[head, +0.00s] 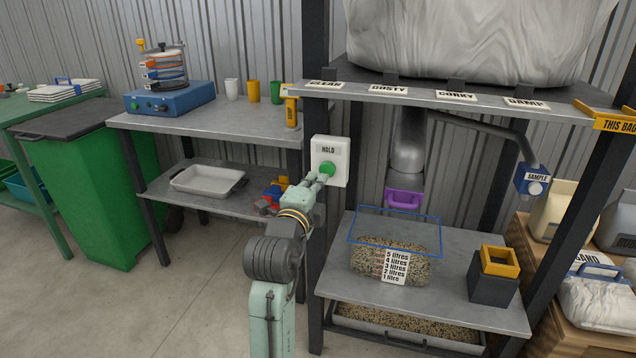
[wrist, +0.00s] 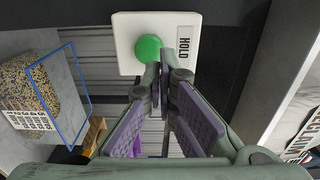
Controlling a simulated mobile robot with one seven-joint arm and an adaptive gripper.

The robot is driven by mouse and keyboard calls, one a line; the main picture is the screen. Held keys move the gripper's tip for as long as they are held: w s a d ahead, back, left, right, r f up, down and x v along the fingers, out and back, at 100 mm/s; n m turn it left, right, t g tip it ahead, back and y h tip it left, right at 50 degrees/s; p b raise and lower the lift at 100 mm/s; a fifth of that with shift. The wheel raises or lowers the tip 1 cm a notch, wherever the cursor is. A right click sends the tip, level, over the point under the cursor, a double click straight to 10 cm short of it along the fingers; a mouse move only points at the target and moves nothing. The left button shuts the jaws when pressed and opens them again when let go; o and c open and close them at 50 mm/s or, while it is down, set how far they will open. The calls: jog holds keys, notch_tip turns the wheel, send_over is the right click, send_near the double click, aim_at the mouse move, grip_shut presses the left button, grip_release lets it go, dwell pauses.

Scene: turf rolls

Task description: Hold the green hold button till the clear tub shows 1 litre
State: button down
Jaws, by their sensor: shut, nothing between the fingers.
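The green hold button (head: 326,169) sits on a white box (head: 331,148) labelled HOLD, fixed to the rack's dark post. My gripper (head: 322,181) is shut and empty, its fingertips at the button's lower edge. In the wrist view the fingertips (wrist: 157,72) overlap the edge of the green button (wrist: 149,49); I cannot tell whether they touch or press it. The clear tub (head: 395,232) with a blue rim stands on the rack shelf, holding speckled grain. The grain reaches about the top of its litre label (head: 395,266), near the 5 litres line.
A spout with a purple end (head: 404,198) hangs above the tub; no falling grain shows. A blue SAMPLE fitting (head: 533,180) and a dark block with yellow top (head: 498,263) are to the right. A bench (head: 215,118) stands left, a green bin (head: 88,190) beyond.

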jog(key=b+v, duration=0.1)
jog(key=v, duration=0.6)
jog(key=shift+f, duration=0.1)
dwell(0.8)
